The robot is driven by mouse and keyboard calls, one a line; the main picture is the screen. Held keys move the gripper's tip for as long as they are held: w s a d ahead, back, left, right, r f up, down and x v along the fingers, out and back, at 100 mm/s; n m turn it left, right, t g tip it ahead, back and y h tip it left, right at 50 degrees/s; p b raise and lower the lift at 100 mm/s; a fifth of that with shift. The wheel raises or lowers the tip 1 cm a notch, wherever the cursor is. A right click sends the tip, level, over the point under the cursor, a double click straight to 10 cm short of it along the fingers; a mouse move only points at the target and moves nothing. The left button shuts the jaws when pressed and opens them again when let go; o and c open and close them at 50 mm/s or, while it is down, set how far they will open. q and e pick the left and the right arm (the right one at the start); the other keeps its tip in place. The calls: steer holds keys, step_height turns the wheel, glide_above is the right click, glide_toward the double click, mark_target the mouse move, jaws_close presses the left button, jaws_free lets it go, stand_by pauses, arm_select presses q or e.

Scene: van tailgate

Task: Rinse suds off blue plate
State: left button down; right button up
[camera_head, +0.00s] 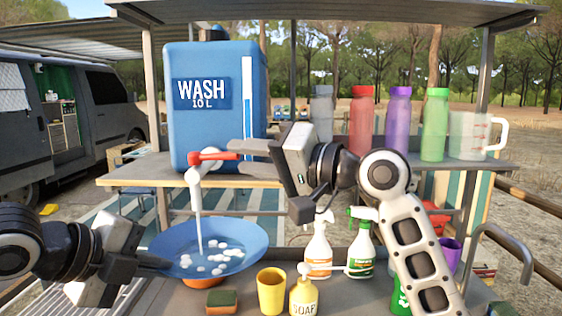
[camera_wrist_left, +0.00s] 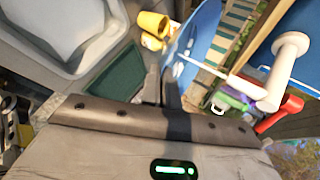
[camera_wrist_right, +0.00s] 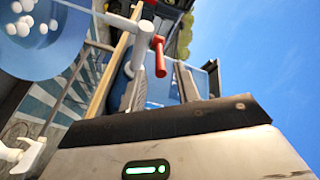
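The blue plate (camera_head: 232,236) carries several white blobs of suds (camera_head: 215,262) on its face. It is held under the white tap (camera_head: 194,190) of the blue water container (camera_head: 180,130). A thin pale stream (camera_wrist_left: 215,70) runs from the spout to the plate. The red tap handle (camera_head: 213,156) sits on top of the tap. My left gripper (camera_head: 155,263) is shut on the plate's left rim, and the plate also shows in the left wrist view (camera_wrist_left: 203,40). My right gripper (camera_head: 236,150) is open near the red handle, fingers apart in the right wrist view (camera_wrist_right: 160,92).
A sponge (camera_head: 221,301), a yellow cup (camera_head: 271,290), a soap dispenser (camera_head: 304,298) and two spray bottles (camera_head: 319,248) stand near the plate. Several bottles (camera_head: 365,120) and a clear jug (camera_head: 470,135) line the upper shelf (camera_head: 130,173).

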steer(key=v, duration=0.6)
steer(key=shift+d, duration=0.25)
steer(key=shift+s, duration=0.1)
stand_by(0.3)
